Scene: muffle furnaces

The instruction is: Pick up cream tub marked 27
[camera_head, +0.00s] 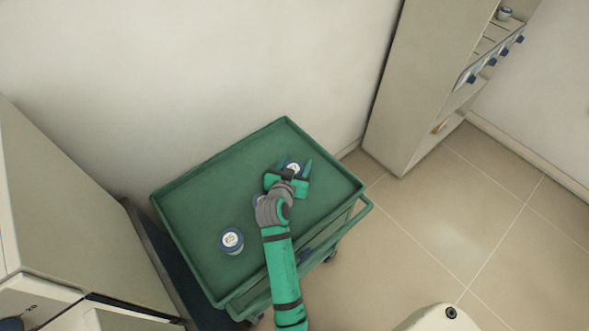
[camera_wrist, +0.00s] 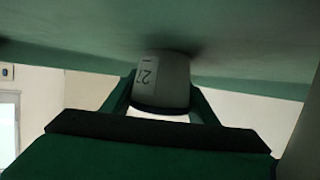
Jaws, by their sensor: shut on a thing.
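The cream tub marked 27 (camera_wrist: 163,82) is between the two fingers of my gripper in the wrist view, its number partly visible and turned sideways. In the head view the tub (camera_head: 293,168) shows its pale lid and blue rim between the fingertips. My gripper (camera_head: 291,172) is shut on it, over the right part of the green tray-topped cart (camera_head: 205,190). The tub's base appears at or very close to the tray surface; I cannot tell whether they touch.
Another tub with a white lid and blue rim (camera_head: 231,240) stands at the tray's front left. The tray has a raised rim. A cabinet (camera_head: 420,80) stands right; the tray's back left is clear.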

